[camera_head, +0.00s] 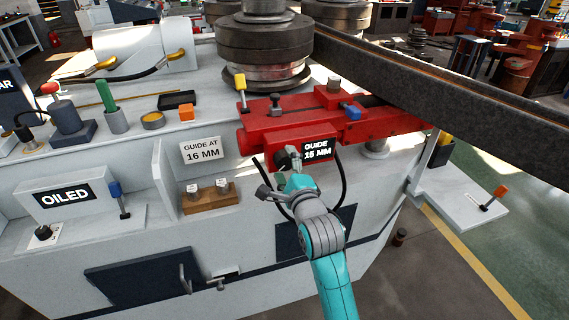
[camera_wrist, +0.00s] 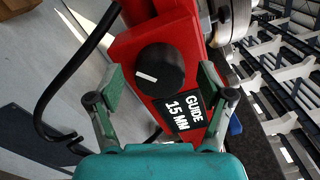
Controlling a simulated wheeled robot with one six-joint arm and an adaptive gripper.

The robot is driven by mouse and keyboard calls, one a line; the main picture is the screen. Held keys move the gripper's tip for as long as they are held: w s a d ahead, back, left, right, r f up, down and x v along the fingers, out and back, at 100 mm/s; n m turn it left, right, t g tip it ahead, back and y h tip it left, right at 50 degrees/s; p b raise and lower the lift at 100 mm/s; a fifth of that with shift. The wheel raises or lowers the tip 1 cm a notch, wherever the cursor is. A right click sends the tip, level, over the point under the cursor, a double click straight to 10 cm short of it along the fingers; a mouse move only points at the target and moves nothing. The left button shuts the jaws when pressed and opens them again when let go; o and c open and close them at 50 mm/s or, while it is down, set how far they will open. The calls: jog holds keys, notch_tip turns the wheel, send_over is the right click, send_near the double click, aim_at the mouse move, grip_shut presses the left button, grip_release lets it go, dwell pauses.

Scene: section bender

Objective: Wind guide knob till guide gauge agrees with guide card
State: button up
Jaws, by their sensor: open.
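The guide knob (camera_wrist: 159,70) is a black round knob with a white pointer line, on the end face of the red guide block (camera_head: 285,130). In the wrist view it lies ahead of my gripper (camera_wrist: 160,88), between and beyond the two open fingers. My gripper (camera_head: 282,172) is apart from it or close to it; the head view does not make the gap clear. The guide gauge (camera_head: 317,149) beside the knob is a black plate reading "GUIDE 15 MM". The guide card (camera_head: 201,150) is white and reads "GUIDE AT 16 MM".
A black cable (camera_wrist: 78,75) loops beside my gripper. A long steel beam (camera_head: 440,75) crosses above right. An "OILED" sign box (camera_head: 65,197) stands at left.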

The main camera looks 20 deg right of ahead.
jog(key=s, duration=1.1)
jog(key=shift+s, duration=0.1)
jog(key=s+f+n+g, duration=0.2)
jog(key=s+f+n, duration=0.8)
jog(key=s+f, duration=0.65)
jog(key=s+n+g, duration=0.1)
jog(key=s+n, duration=1.1)
jog(key=s, duration=1.3)
jog(key=shift+d, duration=0.1)
